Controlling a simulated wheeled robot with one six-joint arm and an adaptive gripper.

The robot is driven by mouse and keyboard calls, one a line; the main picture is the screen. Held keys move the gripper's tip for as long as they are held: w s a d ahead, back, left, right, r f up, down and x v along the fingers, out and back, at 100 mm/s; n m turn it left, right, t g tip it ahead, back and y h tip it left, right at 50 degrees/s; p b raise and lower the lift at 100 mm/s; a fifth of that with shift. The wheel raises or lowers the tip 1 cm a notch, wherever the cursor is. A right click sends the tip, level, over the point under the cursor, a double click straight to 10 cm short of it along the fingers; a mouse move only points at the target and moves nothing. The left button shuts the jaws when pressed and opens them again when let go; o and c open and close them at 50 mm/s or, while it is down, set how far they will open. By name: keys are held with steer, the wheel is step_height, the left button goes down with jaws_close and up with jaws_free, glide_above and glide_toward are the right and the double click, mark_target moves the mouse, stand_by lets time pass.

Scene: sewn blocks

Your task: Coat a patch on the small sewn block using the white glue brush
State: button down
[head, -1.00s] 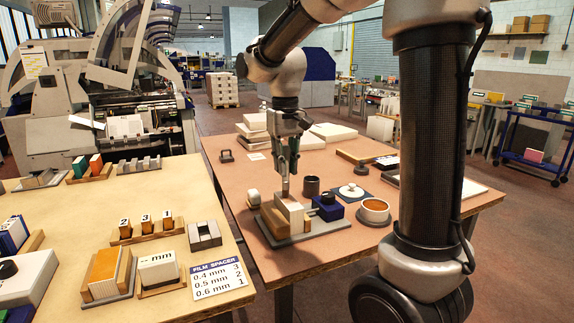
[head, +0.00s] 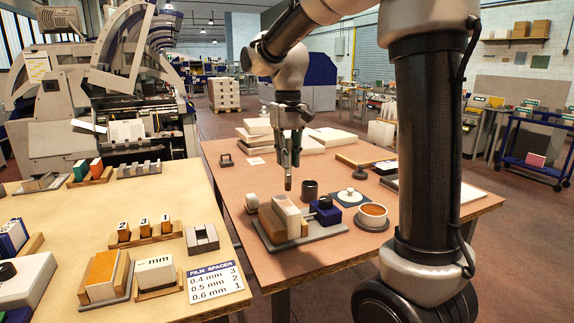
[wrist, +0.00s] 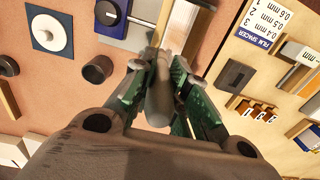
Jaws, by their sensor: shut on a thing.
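The small sewn block (head: 287,211), pale and upright, stands against a wooden support on a grey base plate (head: 322,233). Its top also shows in the wrist view (wrist: 181,25). My gripper (head: 288,160) is shut on the glue brush (head: 288,184), whose pale brownish end points down. The brush (wrist: 158,98) sits between the green fingers in the wrist view. In the head view its lower end is above the block's far end, apart from it. Any glue on the block is too small to tell. A bowl (head: 373,216) with orange-brown contents stands at the right.
A blue piece with a black knob (head: 326,212) stands on the base plate right of the block. A dark cup (head: 310,189) and a white disc (head: 349,197) are behind it. White stacks (head: 258,130) lie at the back.

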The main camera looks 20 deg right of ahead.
mark_target(289, 138)
steer(key=shift+r, duration=2.8)
